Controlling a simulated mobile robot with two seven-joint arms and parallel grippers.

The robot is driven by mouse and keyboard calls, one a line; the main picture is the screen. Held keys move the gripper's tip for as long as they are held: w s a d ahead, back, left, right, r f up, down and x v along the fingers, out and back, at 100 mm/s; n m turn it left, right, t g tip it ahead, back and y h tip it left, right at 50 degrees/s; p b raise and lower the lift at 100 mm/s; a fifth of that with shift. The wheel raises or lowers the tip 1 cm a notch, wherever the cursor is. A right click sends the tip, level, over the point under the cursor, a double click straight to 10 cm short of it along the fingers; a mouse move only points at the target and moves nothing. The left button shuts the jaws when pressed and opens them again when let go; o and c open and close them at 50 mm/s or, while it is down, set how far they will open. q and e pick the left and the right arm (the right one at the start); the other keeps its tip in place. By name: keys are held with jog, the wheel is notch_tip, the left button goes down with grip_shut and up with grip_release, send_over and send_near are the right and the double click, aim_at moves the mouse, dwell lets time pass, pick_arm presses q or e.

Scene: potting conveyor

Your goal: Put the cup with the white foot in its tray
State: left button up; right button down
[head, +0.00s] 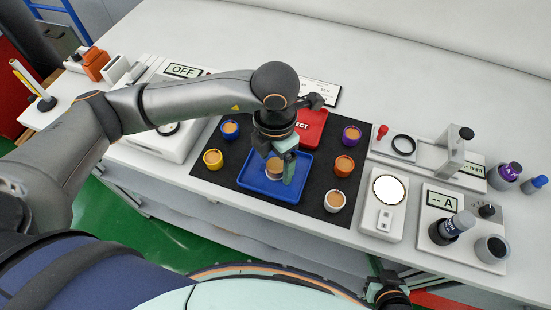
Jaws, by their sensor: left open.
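A blue tray (250,186) lies on the black mat, and a tan-topped cup (274,172) with a pale lower part stands in it. My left gripper (281,170) is open and points down at this cup, with a finger beside it; the gripper hides part of the cup. A white cup (335,202) with a tan top stands on the mat to the right of the tray. I cannot make out which cup has a white foot. My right gripper (388,292) is at the bottom edge, away from the cups, its jaws unclear.
Blue (230,131), yellow (213,161), purple (351,135) and orange (344,165) cups stand around the tray on the black mat (315,180). A red tray (313,130) lies behind. Instruments crowd the right, including a white lamp-like device (386,215).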

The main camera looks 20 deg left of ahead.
aim_at(276, 161)
pick_arm(q)
notch_tip(276, 161, up, 12)
jog(key=shift+r, duration=0.2)
dwell(0.4)
dwell(1.5)
